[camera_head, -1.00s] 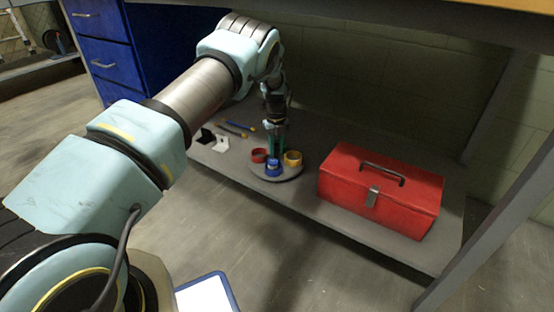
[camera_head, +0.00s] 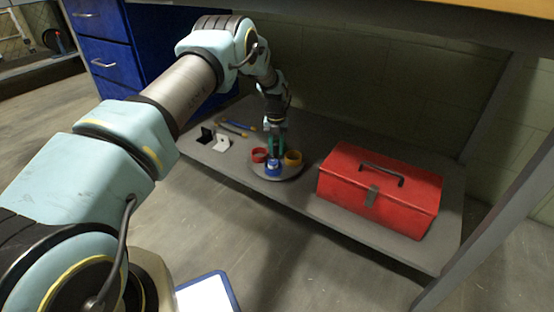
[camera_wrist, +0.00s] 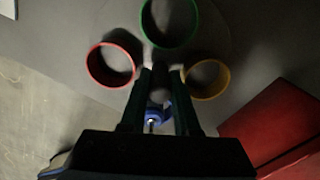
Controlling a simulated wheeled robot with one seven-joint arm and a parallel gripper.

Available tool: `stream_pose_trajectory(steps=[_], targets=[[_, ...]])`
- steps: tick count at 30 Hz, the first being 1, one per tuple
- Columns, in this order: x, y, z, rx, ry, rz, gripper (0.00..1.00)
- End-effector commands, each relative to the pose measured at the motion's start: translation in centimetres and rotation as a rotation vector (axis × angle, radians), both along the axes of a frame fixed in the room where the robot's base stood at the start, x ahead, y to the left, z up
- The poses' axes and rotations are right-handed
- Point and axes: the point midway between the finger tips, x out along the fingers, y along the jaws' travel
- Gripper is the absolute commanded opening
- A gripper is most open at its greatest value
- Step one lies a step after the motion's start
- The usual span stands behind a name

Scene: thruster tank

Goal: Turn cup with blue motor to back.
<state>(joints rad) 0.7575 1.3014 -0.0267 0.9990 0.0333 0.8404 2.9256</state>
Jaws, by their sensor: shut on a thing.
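A round grey turntable (camera_head: 292,174) on the low shelf carries coloured cups. The blue cup (camera_head: 273,170) is at the front, with a blue object in it that looks like the motor. The red cup (camera_head: 258,155) is at left and the yellow cup (camera_head: 293,158) at right. The green cup (camera_wrist: 168,22) shows opposite the blue cup (camera_wrist: 153,116) in the wrist view. My gripper (camera_head: 276,154) reaches down among the cups from behind the blue one. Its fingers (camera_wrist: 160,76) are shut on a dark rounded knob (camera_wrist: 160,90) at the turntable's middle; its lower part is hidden.
A red toolbox (camera_head: 380,190) stands on the shelf (camera_head: 330,225) to the right of the turntable. A white bracket (camera_head: 221,143), a black bracket (camera_head: 205,135) and thin tools (camera_head: 235,127) lie to the left. Blue drawers (camera_head: 103,65) stand behind at left.

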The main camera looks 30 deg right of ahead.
Motion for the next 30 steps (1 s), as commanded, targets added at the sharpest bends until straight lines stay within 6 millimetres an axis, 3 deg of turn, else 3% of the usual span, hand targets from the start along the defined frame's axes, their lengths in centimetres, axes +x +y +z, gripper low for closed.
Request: stream_pose_trajectory(steps=[9,21,30], targets=[[-0.04,-0.12,0.04,-0.002,0.0,-0.043,0.0],[-0.14,-0.02,-0.26,-0.002,0.006,-0.291,0.0],[-0.11,-0.11,-0.04,-0.002,0.001,-0.333,0.0]])
